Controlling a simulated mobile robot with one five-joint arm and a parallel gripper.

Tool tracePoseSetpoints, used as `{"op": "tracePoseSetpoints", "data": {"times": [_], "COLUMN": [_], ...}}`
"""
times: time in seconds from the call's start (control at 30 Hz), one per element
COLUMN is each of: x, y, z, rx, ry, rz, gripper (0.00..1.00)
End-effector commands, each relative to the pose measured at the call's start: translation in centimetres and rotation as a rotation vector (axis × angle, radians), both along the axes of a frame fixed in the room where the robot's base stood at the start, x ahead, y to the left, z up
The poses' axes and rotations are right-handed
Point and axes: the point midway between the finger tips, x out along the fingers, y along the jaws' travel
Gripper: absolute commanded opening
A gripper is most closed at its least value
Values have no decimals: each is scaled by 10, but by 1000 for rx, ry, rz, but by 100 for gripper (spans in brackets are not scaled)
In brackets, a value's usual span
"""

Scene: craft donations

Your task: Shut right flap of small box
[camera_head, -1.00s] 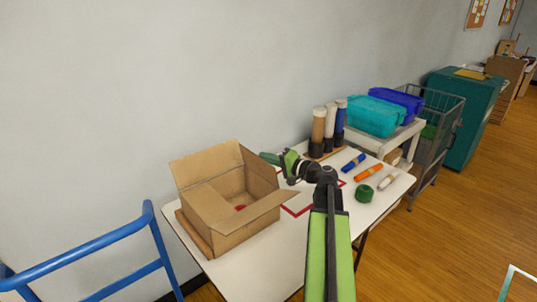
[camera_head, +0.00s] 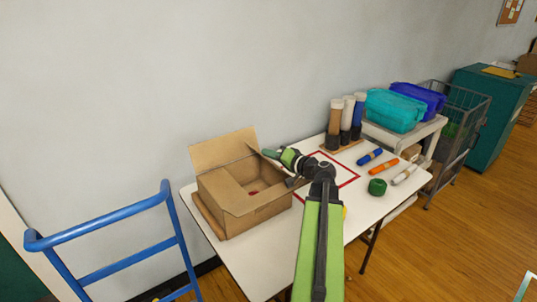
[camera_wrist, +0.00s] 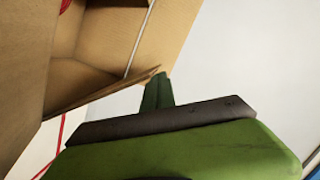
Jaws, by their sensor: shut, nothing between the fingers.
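The small cardboard box (camera_head: 243,212) stands open on the table, with something red at the bottom. Its back flap (camera_head: 222,150) stands up. My gripper (camera_head: 270,154) is shut and empty, at the box's back right corner. In the wrist view the green fingertips (camera_wrist: 157,92) are right by the edge of a cardboard flap (camera_wrist: 105,95); I cannot tell whether they touch. The open inside of the box (camera_wrist: 85,50) shows beyond that flap. Part of the right side is hidden behind my arm.
The white table (camera_head: 255,262) has a red taped outline (camera_head: 350,171). Blue (camera_head: 369,157), orange (camera_head: 383,167) and white rolls and a green roll (camera_head: 377,187) lie on the right. Tubes stand behind, beside a cart with teal (camera_head: 393,110) and blue bins. A blue rail (camera_head: 110,217) is at left.

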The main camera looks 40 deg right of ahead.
Motion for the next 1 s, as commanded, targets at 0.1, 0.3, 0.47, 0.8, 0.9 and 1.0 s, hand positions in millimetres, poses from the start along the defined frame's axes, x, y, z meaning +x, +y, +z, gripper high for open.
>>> {"op": "tracePoseSetpoints", "data": {"times": [0.1, 0.3, 0.47, 0.8, 0.9, 1.0], "x": [-2, -4, -4, -26, -55, -77], "y": [-3, -5, -6, -32, -33, -34], "z": [0, 0, 0, 35, 39, 42], "rx": [0, 1, 1, 0, 0, 2], "ry": [0, 0, 0, 0, 1, 0], "rz": [-5, -9, -9, -9, -12, -10], "gripper": [0, 0, 0, 0, 0, 0]}}
